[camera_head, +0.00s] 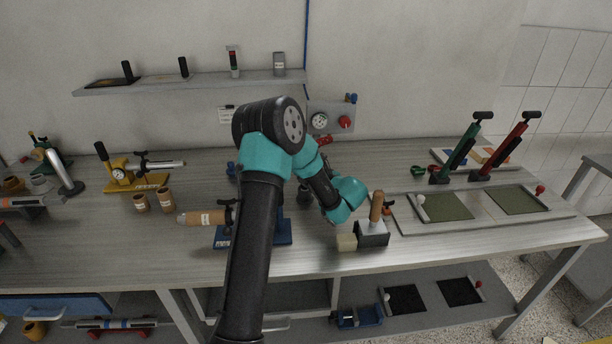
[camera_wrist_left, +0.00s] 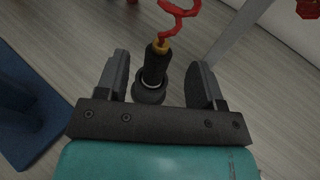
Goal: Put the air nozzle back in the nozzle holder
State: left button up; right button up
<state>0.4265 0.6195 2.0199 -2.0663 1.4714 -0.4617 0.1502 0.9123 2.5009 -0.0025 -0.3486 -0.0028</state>
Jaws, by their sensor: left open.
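In the left wrist view a black air nozzle (camera_wrist_left: 155,65) with a yellow collar and a red coiled hose (camera_wrist_left: 181,12) lies between the fingers of my left gripper (camera_wrist_left: 159,60). The fingers are open, with a gap on each side of the nozzle. The nozzle's lower end meets a dark round holder (camera_wrist_left: 149,96); I cannot tell how deep it sits in it. In the head view my arm covers most of this spot and hides the fingers. My right gripper is not in view.
A blue base (camera_wrist_left: 22,105) lies left of the holder. In the head view a wooden-handled stamp (camera_head: 374,233) and a pale block (camera_head: 346,242) stand right of my arm. A copper-coloured cylinder (camera_head: 200,218) lies on its left. A wall panel (camera_head: 331,119) is behind.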

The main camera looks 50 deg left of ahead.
pick_arm(q)
jog(key=shift+d+r, duration=0.15)
jog(key=shift+d, duration=0.55)
jog(key=shift+r, duration=0.1)
